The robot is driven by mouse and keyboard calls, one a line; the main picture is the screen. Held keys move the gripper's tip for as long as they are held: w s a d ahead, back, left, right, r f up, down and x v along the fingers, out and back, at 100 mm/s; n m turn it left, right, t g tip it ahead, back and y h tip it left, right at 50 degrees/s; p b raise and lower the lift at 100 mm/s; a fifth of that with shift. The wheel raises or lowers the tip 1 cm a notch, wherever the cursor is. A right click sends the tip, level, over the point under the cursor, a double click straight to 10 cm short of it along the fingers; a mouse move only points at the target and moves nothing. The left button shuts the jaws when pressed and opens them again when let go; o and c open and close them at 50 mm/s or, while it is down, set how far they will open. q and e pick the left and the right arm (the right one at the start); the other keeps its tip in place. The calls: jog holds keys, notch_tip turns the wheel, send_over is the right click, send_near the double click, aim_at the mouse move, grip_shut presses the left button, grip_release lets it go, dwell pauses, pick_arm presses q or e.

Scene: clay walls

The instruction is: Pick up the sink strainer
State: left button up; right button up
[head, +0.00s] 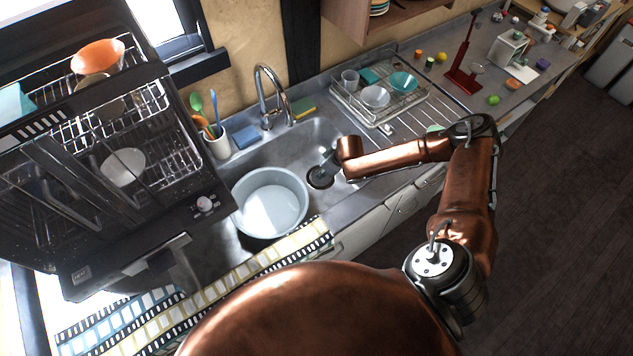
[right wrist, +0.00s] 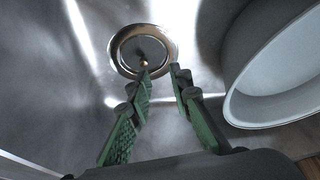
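The sink strainer (right wrist: 125,48) is a round metal disc with a small knob, set in the sink floor at the top of the right wrist view. In the head view the strainer (head: 320,179) is dark and partly hidden by my right gripper (head: 328,168). In the right wrist view my right gripper (right wrist: 160,78) has two green-padded fingers with a gap between them. It is open and empty, with its tips just in front of the strainer's near rim and knob. I cannot tell the exact height above it. My left gripper is not in view.
A pale round basin (head: 270,203) stands in the sink (head: 318,130) beside the strainer; it also shows at right in the right wrist view (right wrist: 252,108). A curved faucet (head: 272,95) rises behind. A dish rack (head: 385,108) stands right, an open dishwasher (head: 110,150) left.

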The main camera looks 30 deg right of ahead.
jog(key=w+f+b, duration=0.1)
jog(key=f, duration=0.2)
jog(key=w+d+f+b, duration=0.1)
jog(key=w+f, duration=0.1)
jog(key=f, duration=0.1)
jog(key=w+f+b, duration=0.1)
jog(key=f, duration=0.2)
jog(key=shift+w+d, duration=0.2)
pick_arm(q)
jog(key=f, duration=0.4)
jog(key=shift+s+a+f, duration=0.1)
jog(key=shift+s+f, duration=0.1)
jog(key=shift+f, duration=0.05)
pick_arm(e)
jog(key=shift+c, duration=0.4)
grip_shut()
